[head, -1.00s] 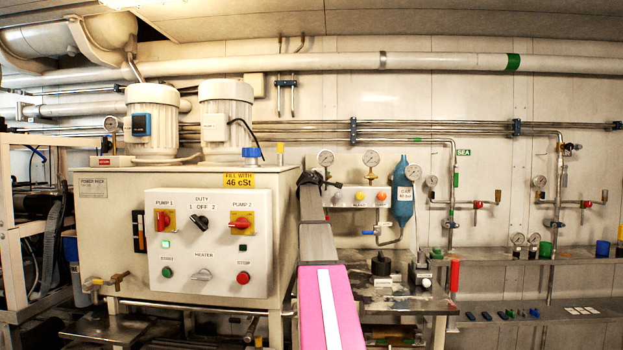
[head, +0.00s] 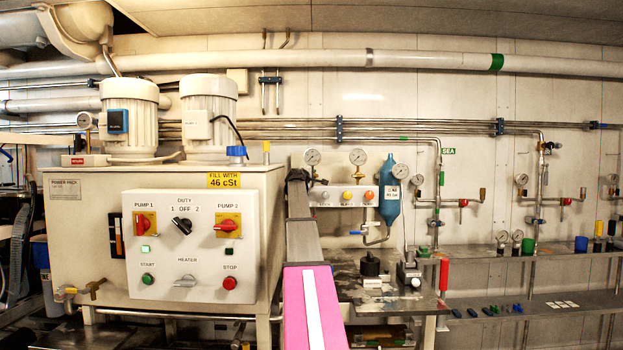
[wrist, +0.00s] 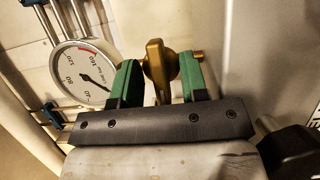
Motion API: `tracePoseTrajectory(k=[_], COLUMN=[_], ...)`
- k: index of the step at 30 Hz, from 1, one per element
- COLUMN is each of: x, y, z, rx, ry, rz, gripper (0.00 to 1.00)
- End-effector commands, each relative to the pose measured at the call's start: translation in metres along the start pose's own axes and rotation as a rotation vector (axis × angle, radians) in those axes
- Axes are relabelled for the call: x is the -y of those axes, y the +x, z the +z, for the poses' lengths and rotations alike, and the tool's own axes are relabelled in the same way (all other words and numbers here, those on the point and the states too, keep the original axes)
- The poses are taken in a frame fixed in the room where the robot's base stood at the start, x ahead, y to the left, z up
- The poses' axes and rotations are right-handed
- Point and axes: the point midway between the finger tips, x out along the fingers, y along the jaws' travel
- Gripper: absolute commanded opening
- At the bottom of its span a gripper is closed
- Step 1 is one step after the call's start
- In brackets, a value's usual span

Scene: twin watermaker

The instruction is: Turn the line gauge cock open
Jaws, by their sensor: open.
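In the wrist view a brass cock (wrist: 155,72) with an upright, paddle-like handle sits between the two green fingers of my gripper (wrist: 160,66). The fingers are open, one on each side of the handle. A small gap shows at the handle's left side; I cannot tell whether the right finger touches it. A white round gauge (wrist: 85,72) stands just left of the left finger. In the head view my arm reaches up beside the power pack, and its dark end is near a small gauge (head: 313,157); the cock and fingers cannot be made out there.
The power pack cabinet (head: 90,225) with its switch panel (head: 190,262) stands close left of my arm. A blue cylinder (head: 390,195) and a second gauge (head: 358,157) are to the right. A bench (head: 345,292) with small devices lies below. Pipes (wrist: 60,20) run behind the gauge.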

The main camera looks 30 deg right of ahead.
Motion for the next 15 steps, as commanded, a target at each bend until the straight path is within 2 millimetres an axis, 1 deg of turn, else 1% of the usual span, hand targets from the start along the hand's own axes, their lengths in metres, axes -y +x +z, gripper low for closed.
tracePoseTrajectory(k=[5,6,8,9,10,15], x=[0.0003,0.0003,0.0003,0.0003,0.0003,0.0004], y=[0.0000,0.0000,-0.0001,-0.0001,-0.0001,-0.0002], z=[0.0001,0.0000,0.0000,0.0000,0.0000,-0.0001], rx=[0.000,0.000,0.000,0.000,0.000,0.000], ry=[0.000,0.000,0.000,0.000,0.000,0.001], rz=[0.000,0.000,0.000,0.000,0.000,-0.001], gripper=[0.40,0.37,0.18,0.05,0.00,0.00])
